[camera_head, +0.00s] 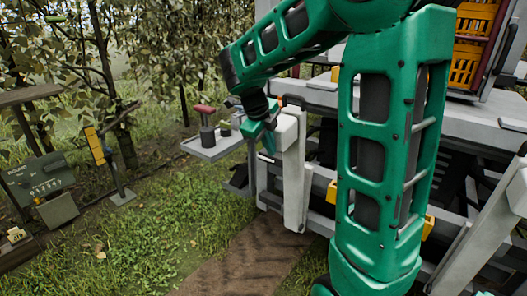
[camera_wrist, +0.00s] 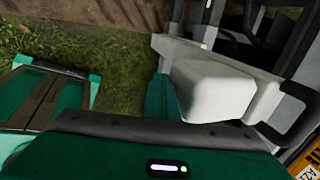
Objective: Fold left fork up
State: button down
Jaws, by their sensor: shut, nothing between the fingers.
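The left fork (camera_head: 294,178) is a pale grey-white beam at the left front of the machine (camera_head: 455,122). It runs nearly vertically in the head view; its exact tilt is hard to tell. Its pale end block (camera_wrist: 212,90) fills the middle of the wrist view. My gripper (camera_head: 268,140) is shut and empty beside the upper left of the fork. A green finger (camera_wrist: 162,98) shows just left of the block in the wrist view. I cannot tell whether it touches the block. A second pale beam (camera_head: 475,240) slants at the right.
A small grey tray (camera_head: 212,152) with a red-topped item (camera_head: 205,110) stands left of my gripper. A yellow-marked post (camera_head: 96,146) and a dark sign board (camera_head: 40,178) stand farther left. Orange crates (camera_head: 465,62) sit on the machine. Grass (camera_head: 165,230) at front left is open.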

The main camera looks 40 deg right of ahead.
jog(key=shift+g+y, duration=0.3)
jog(key=shift+y, duration=0.3)
jog(key=d, duration=0.2)
jog(key=w+d+r, duration=0.1)
jog(key=d, duration=0.1)
jog(key=w+d+r, duration=0.1)
jog(key=d, duration=0.1)
jog(key=shift+w+r, duration=0.1)
jog(key=shift+r, duration=0.05)
jog(key=shift+w+d+r, duration=0.1)
jog(key=shift+d+r, duration=0.15)
jog(key=shift+d, duration=0.1)
jog(key=shift+a, duration=0.1)
jog(key=shift+s+a+f, duration=0.1)
jog(key=shift+s+a, duration=0.1)
jog(key=shift+a, duration=0.1)
jog(key=s+a+r, duration=0.2)
jog(key=a+r, duration=0.5)
jog(key=r, duration=0.1)
jog(key=shift+s+a+r, duration=0.15)
jog(key=shift+a+r, duration=0.15)
jog(key=shift+a, duration=0.05)
